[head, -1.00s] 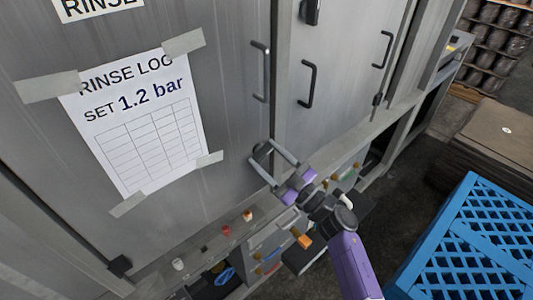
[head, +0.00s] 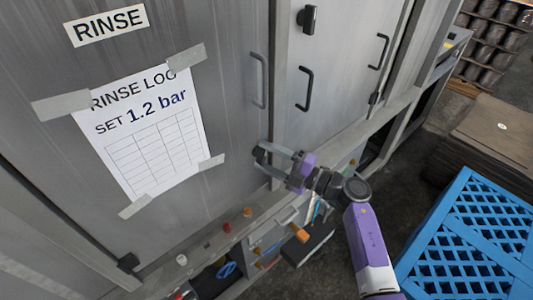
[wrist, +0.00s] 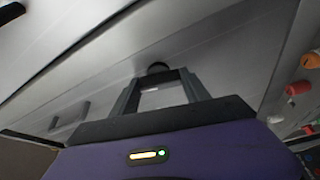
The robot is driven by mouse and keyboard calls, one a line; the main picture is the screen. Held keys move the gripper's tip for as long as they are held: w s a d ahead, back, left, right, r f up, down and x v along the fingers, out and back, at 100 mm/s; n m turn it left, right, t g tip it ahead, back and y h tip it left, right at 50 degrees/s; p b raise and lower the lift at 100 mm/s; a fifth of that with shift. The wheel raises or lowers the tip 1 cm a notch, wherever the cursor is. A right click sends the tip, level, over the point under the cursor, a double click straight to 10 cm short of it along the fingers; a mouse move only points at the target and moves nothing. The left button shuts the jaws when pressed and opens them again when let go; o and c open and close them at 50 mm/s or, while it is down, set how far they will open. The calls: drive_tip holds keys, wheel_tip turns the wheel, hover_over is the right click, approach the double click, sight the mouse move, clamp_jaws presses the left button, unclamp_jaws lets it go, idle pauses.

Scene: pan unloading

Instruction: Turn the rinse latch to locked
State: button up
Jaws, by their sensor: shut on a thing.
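The rinse latch (head: 260,153) is a small dark piece near the lower right edge of the large grey door under the RINSE label. My gripper (head: 264,160) reaches it from the right, and its two grey fingers are shut on the latch. In the wrist view, my gripper (wrist: 160,84) has a finger on each side of a pale gap, with the dark round latch part (wrist: 157,68) at the tips. The fingers hide much of the latch, so I cannot tell its exact angle.
A bar handle (head: 258,80) stands above on the same door. A second door with a black handle (head: 304,88) is to the right. Below is a ledge with small coloured knobs (head: 227,227). A blue crate (head: 440,235) stands at the lower right, with floor between.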

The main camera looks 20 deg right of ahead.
drive_tip(key=shift+r+n+g+p, duration=0.1)
drive_tip(key=shift+n+g+p, duration=0.4)
drive_tip(key=shift+n, duration=1.1)
drive_tip(key=o, duration=1.1)
drive_tip(key=v, duration=0.7)
drive_tip(key=shift+s+d+b, duration=0.15)
drive_tip(key=shift+s+b, duration=0.25)
